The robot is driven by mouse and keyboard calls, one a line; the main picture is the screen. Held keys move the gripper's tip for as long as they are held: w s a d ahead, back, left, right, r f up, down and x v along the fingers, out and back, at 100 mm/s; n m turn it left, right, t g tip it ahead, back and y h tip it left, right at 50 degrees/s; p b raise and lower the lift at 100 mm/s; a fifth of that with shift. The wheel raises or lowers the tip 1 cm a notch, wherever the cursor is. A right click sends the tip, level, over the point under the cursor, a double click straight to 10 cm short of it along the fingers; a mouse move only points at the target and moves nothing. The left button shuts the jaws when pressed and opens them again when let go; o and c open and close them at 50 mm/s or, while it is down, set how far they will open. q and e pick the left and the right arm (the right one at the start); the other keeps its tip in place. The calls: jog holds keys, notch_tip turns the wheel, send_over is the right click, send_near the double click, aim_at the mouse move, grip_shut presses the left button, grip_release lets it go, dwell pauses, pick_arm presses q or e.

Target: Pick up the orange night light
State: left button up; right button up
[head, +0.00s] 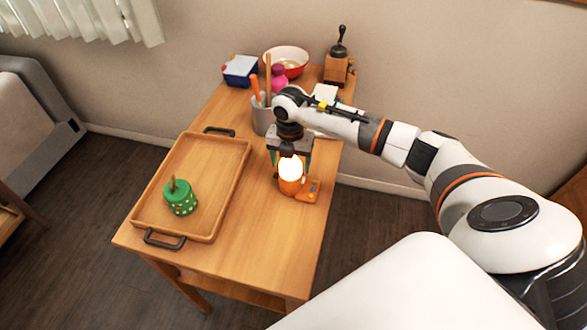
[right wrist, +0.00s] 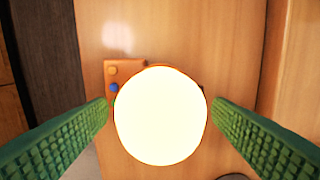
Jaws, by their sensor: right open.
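The orange night light (head: 290,184) stands on the wooden table, with a bright glowing round top and an orange base. In the right wrist view the glowing top of the night light (right wrist: 160,115) fills the middle and hides most of its base. My right gripper (head: 289,160) is above and around the light's top, pointing down. In the right wrist view its two green ridged fingers (right wrist: 161,113) are open, one on each side of the light, with a gap on both sides. My left gripper is out of view.
An orange block with coloured buttons (head: 310,191) lies right beside the light. A wooden tray (head: 218,157) holding a green dotted pot (head: 180,198) is to the left. A grey utensil cup (head: 262,117), red-rimmed bowl (head: 286,60) and grinder (head: 337,68) stand behind. The table's front is clear.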

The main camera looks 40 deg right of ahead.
jog(key=shift+c, duration=0.8)
jog(key=c, duration=1.2)
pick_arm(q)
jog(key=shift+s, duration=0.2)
pick_arm(e)
jog(key=shift+c, duration=0.2)
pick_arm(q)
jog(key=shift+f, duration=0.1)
pick_arm(e)
jog(key=shift+r, duration=0.15)
